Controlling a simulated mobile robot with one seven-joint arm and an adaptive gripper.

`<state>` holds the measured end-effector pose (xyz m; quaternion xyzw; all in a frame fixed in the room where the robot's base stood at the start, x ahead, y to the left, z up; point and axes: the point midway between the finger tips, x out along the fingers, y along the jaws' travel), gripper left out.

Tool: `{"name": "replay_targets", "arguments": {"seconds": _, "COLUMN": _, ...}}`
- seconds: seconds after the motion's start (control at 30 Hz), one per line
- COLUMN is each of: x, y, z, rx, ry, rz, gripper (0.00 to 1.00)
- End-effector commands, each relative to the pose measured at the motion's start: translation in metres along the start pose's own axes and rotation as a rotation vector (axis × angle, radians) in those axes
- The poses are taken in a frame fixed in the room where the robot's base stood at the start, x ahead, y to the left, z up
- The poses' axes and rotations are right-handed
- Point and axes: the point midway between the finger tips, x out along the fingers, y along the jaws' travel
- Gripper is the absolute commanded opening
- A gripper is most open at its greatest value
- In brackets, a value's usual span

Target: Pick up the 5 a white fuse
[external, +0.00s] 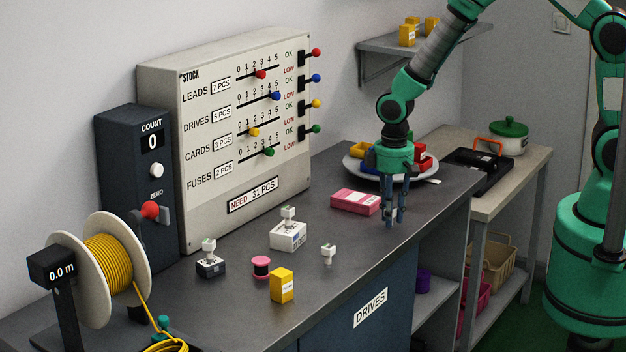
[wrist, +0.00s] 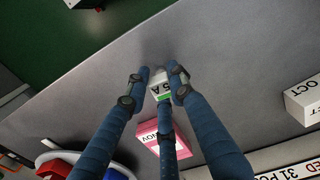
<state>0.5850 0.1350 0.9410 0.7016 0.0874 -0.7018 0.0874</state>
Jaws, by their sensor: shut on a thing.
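The 5 A white fuse (wrist: 160,88) shows in the wrist view as a small white block with a "5 A" mark and a green band. My gripper (wrist: 158,84) is shut on it, with dark blue fingers on both sides and another below. In the external view my gripper (external: 394,220) points down, its fingertips at or just above the grey counter (external: 350,255), right of the pink box (external: 357,203). The fuse cannot be made out there between the fingers. I cannot tell whether it still touches the counter.
A white box (external: 288,235), a dark box (external: 210,267), a pink spool (external: 261,267), a yellow box (external: 282,285) and a small white piece (external: 328,253) stand left of my gripper. A plate (external: 355,168) with coloured boxes lies behind. The front counter edge is close.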

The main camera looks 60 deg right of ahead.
Motion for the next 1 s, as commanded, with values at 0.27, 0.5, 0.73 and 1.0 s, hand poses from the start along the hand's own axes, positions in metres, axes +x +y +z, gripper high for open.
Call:
{"name": "replay_targets", "arguments": {"seconds": 0.27, "x": -0.015, "y": 0.0, "z": -0.001, "rx": 0.0, "ry": 0.002, "rz": 0.0, "gripper": 0.0}}
{"name": "replay_targets", "arguments": {"seconds": 0.5, "x": -0.037, "y": 0.0, "z": 0.011, "rx": 0.0, "ry": -0.001, "rz": 0.0, "gripper": 0.0}}
{"name": "replay_targets", "arguments": {"seconds": 0.73, "x": -0.041, "y": -0.001, "z": 0.05, "rx": 0.0, "ry": 0.001, "rz": 0.0, "gripper": 0.0}}
{"name": "replay_targets", "arguments": {"seconds": 1.0, "x": -0.045, "y": -0.002, "z": 0.102, "rx": 0.0, "ry": 0.001, "rz": 0.0, "gripper": 0.0}}
